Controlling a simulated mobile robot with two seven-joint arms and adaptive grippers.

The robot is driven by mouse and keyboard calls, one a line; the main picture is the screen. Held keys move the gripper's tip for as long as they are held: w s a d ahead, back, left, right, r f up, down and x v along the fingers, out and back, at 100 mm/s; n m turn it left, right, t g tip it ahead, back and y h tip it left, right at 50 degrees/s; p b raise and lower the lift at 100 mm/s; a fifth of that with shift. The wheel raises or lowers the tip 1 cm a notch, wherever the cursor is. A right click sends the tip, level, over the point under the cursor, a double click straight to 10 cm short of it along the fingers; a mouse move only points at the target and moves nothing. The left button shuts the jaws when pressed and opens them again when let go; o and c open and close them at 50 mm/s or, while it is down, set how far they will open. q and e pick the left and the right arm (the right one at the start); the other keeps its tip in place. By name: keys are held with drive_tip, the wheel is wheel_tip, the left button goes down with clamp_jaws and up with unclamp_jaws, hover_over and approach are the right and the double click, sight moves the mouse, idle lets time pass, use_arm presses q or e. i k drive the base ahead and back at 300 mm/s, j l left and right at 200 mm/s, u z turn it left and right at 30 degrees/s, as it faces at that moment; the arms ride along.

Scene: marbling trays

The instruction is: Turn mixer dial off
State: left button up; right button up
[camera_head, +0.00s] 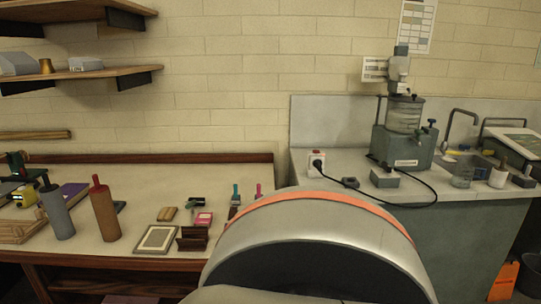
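A grey machine with a clear vessel and a motor-like head, which looks like the mixer (411,149), stands on the grey counter at the right. A small dark knob or tap shows on its right side, too small to tell if it is the dial. A small grey box (385,179) sits at its front left. A dark cable runs from near it to a plug in a white socket box (316,157) with a red part on top. The dial's setting cannot be read. Neither of my grippers is in view.
A large curved grey part with an orange band, apparently mine, blocks the lower middle. The wooden-edged table (140,185) at left holds rollers, a frame and small tools.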

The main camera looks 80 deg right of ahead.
sight(387, 168)
drive_tip(key=z, duration=3.2)
drive_tip(key=i+z, duration=0.2)
drive_tip(key=i+l+u, duration=0.1)
drive_tip(key=i+l, duration=0.65)
drive_tip(key=i+j, duration=0.05)
drive_tip(key=i, duration=0.05)
